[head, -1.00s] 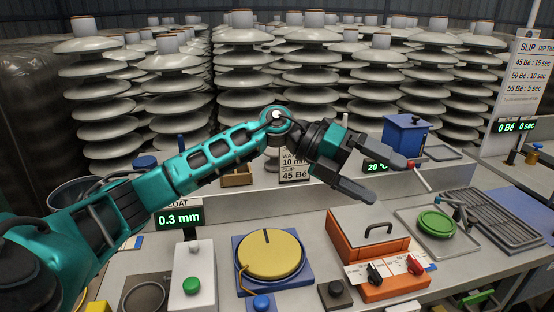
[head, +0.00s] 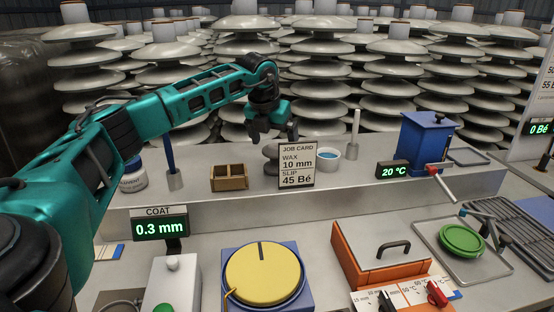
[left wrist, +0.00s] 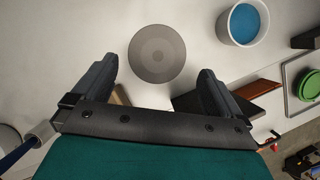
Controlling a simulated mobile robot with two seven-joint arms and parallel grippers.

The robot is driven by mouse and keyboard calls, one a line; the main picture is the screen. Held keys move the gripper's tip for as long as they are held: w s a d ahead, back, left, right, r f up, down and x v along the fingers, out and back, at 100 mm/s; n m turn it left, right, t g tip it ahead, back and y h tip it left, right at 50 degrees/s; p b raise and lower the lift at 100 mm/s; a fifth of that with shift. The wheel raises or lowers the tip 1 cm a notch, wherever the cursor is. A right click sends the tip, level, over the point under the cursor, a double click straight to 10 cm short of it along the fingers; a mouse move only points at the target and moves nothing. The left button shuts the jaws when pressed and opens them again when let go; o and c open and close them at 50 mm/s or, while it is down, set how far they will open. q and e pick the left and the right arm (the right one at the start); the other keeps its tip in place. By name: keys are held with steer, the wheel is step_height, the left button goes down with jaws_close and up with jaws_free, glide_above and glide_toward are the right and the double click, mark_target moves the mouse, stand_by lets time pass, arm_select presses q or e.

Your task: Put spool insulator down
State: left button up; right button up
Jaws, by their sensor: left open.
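The spool insulator (head: 270,153) is a small grey piece standing on the raised back shelf, partly hidden behind the job card. From above, in the left wrist view, it is a round grey disc with concentric rings (left wrist: 157,54). My left gripper (head: 273,132) is open and points down just above it. In the left wrist view the fingers (left wrist: 157,72) are spread wide, with the disc between and slightly beyond their tips. Nothing is held. My right gripper is not in view.
The job card (head: 298,165) stands close in front of the insulator. A white cup of blue liquid (head: 327,160) is to its right, a wooden box (head: 230,177) to its left. A blue container (head: 425,140) is farther right. Tall insulator stacks (head: 320,80) fill the background.

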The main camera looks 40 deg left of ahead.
mark_target(274, 148)
arm_select(q)
steer(key=x, duration=0.6)
steer(key=shift+a+f, duration=0.25)
steer(key=shift+f, duration=0.1)
steer(key=shift+r, duration=0.1)
steer(key=c, duration=1.2)
